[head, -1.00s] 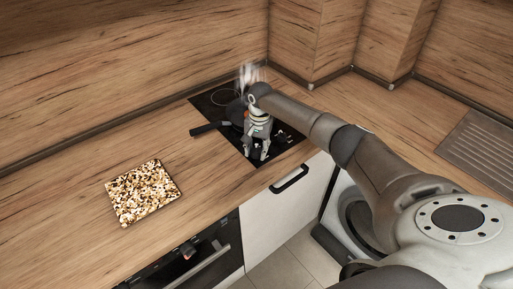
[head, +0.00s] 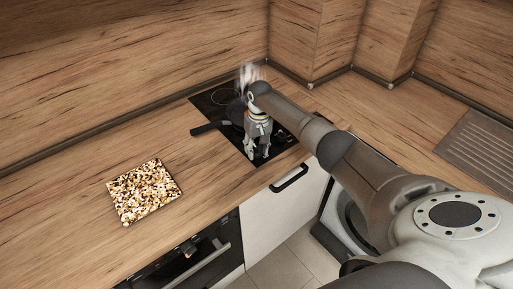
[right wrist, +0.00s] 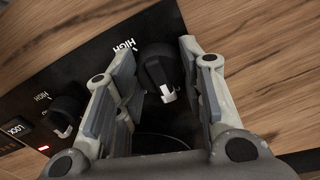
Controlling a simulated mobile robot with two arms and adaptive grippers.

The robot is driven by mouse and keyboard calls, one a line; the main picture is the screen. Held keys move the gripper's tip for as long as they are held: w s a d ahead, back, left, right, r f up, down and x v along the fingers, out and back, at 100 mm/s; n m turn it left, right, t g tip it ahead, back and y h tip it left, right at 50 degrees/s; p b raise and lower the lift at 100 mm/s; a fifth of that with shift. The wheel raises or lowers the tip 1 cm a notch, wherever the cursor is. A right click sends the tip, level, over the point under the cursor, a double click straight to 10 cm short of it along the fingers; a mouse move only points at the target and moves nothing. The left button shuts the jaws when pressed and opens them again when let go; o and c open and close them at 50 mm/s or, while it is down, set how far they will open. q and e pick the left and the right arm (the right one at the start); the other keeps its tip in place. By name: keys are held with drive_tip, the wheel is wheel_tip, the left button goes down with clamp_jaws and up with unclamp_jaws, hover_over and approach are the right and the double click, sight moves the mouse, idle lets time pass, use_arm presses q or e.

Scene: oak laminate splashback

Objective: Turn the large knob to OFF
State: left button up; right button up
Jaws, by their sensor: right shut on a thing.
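The large knob (right wrist: 154,72) is black with a pale pointer tip, on the black hob panel (right wrist: 90,60); in the right wrist view its pointer faces the lower right. "HIGH" is printed beside it; I cannot make out an OFF mark. My right gripper (right wrist: 158,54) has one finger on each side of the knob and is shut on it. In the head view the right gripper (head: 257,156) points down at the front of the hob (head: 212,104) and hides the knob. My left gripper is not in view.
A second black knob (right wrist: 67,106) sits left of the large one, near a LOCK label and a red light (right wrist: 43,148). A dark pan with its handle (head: 209,128) stands on the hob, with steam above. A speckled board (head: 144,190) lies on the counter at left.

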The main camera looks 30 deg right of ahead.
drive_tip(key=shift+w+n, duration=0.1)
drive_tip(key=shift+n, duration=0.2)
drive_tip(key=o, duration=1)
drive_tip(key=shift+r, duration=0.15)
drive_tip(key=r, duration=1.1)
drive_tip(key=shift+d+r, duration=0.35)
drive_tip(key=shift+r, duration=0.05)
drive_tip(key=shift+f, duration=0.1)
